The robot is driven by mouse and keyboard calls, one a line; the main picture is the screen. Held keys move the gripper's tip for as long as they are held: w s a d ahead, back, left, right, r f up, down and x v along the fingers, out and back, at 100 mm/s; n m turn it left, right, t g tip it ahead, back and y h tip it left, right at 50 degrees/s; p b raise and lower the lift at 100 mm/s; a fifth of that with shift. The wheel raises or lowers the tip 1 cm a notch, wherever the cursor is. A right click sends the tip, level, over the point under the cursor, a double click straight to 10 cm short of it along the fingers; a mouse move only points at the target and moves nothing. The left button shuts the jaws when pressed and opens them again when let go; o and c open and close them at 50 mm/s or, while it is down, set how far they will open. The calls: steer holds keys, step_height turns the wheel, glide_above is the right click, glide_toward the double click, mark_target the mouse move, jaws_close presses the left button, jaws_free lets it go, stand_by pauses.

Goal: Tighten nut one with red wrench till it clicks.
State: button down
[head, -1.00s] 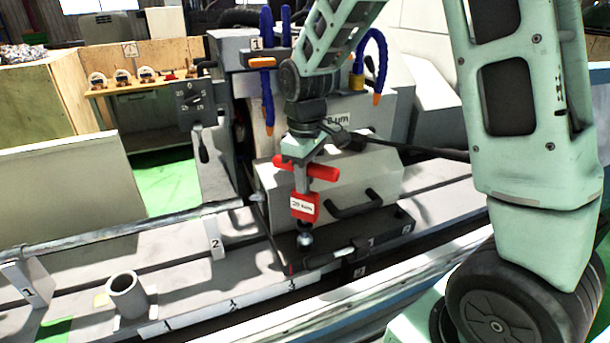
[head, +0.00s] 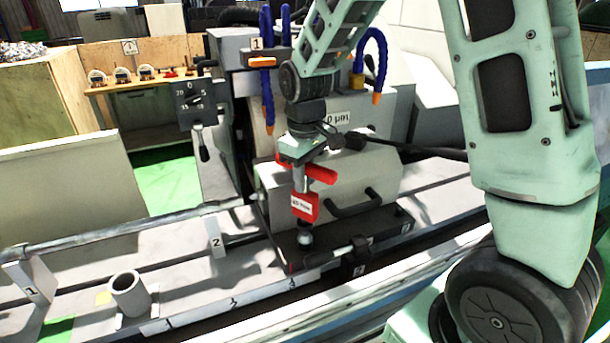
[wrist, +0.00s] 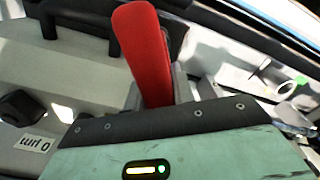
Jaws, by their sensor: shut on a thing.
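The red wrench (head: 305,206) stands upright, with a red crossbar at its top, a white label with text too small to read for certain, and a dark round socket end at the bottom. My gripper (head: 298,160) is above it and shut on its upper part. In the wrist view one red handle arm (wrist: 143,48) sticks out past my gripper (wrist: 165,95). The socket end is down at the black base plate (head: 285,255) of the grey housing. Nut one is not distinguishable; the socket end may hide it.
The grey housing (head: 275,188) with black handles stands right behind the wrench. A cable runs right from my wrist. A shaft (head: 130,227) lies across the left, and a grey cup (head: 128,293) stands at front left. Blue hoses (head: 267,95) hang above.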

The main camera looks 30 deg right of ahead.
steer(key=shift+r+p, duration=1.65)
steer(key=shift+r, duration=0.3)
steer(key=shift+r+p, duration=0.4)
steer(key=shift+r, duration=0.15)
